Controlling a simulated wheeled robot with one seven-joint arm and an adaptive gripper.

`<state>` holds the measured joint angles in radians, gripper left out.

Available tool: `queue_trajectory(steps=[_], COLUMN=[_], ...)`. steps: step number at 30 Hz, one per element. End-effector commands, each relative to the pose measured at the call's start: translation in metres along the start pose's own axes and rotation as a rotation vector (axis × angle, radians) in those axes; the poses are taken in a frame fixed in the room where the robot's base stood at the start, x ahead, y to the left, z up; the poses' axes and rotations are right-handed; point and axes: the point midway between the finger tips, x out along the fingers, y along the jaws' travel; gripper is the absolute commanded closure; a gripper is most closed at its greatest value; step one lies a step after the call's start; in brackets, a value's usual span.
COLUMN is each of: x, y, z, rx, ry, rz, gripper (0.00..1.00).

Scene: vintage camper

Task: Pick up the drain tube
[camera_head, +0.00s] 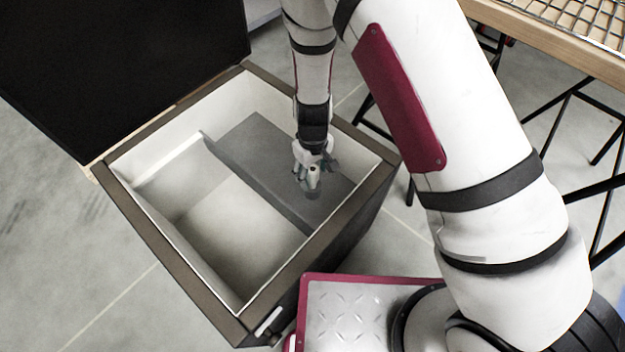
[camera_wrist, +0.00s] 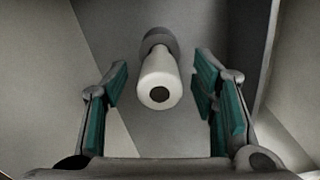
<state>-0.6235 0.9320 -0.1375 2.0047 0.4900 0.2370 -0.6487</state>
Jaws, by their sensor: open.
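The drain tube (camera_wrist: 159,77) shows in the wrist view as a short white cylinder with a dark hole in its near end and a grey part behind it. It lies between the two teal-padded fingers of my gripper (camera_wrist: 160,100), with a gap on each side. My gripper is open and does not touch it in that view. In the head view my gripper (camera_head: 312,185) points down inside an open chest, over a dark grey surface. The tube cannot be made out clearly there; my gripper hides that spot.
The chest has a brown rim (camera_head: 150,250), white inner walls and a raised dark grey block (camera_head: 258,150) on one side. Its black lid (camera_head: 120,60) stands open at the upper left. A wooden table (camera_head: 560,35) with a wire rack stands at the upper right.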

Motion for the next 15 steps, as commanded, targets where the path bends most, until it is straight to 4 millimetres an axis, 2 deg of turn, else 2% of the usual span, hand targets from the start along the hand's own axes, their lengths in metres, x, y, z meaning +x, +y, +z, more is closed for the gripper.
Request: queue_trajectory(steps=[2,8,15], x=[0.007,0.0058,0.0057], y=[0.0,0.0001,0.0001], z=[0.0002,-0.0002,-0.0002], rx=[0.0,-0.001,0.0], ry=[-0.001,0.0,0.0], rz=[0.0,0.0,0.0], gripper=[0.47,0.47,0.99])
